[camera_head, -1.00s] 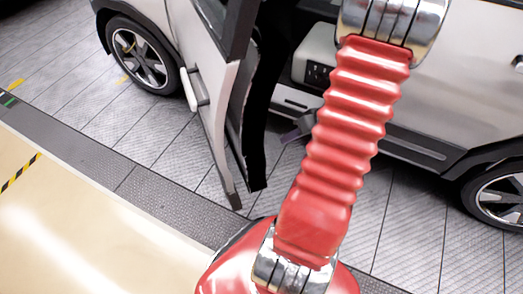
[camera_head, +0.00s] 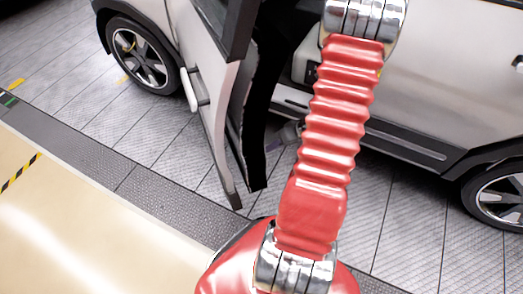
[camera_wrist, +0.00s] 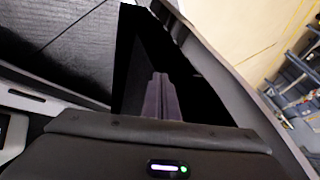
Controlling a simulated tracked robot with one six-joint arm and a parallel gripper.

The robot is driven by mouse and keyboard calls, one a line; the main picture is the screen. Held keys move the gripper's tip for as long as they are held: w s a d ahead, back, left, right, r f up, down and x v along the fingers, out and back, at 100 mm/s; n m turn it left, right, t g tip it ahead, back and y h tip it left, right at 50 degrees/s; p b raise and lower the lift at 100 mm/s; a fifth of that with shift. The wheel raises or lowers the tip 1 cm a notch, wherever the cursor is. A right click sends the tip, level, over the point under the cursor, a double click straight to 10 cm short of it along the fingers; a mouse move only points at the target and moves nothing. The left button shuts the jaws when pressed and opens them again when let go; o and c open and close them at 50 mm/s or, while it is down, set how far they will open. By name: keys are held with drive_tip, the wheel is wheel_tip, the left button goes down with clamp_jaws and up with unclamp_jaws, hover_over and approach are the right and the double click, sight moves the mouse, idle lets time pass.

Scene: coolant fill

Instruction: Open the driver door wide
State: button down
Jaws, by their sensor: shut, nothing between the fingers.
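The driver door (camera_head: 212,105) is silver with a dark inner side and a white handle (camera_head: 194,90). It stands swung out from the car, over the floor strip, in the head view. My gripper (camera_head: 273,145) shows only in part, beside the door's inner side, between door and car body; my red arm hides some of the opening. In the wrist view the fingers of my gripper (camera_wrist: 161,80) are together and empty, in front of the door's black inner side (camera_wrist: 205,85). I cannot tell whether they touch it.
The silver car body (camera_head: 435,80) and its sill (camera_head: 410,143) lie to the right. A front wheel (camera_head: 139,55) stands left of the door and a rear wheel (camera_head: 503,208) at the right edge. The cream floor (camera_head: 80,220) in front is clear.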

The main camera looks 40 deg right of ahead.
drive_tip(key=shift+w+a+f, duration=0.2)
drive_tip(key=shift+w+a, duration=0.15)
drive_tip(key=shift+a, duration=0.35)
drive_tip(key=shift+w+a+f, duration=0.15)
drive_tip(key=shift+w+a, duration=0.25)
drive_tip(key=shift+a, duration=0.25)
drive_tip(key=shift+w+a+f, duration=0.2)
drive_tip(key=shift+w+a, duration=0.15)
drive_tip(key=shift+a, duration=0.35)
drive_tip(key=shift+a, duration=0.1)
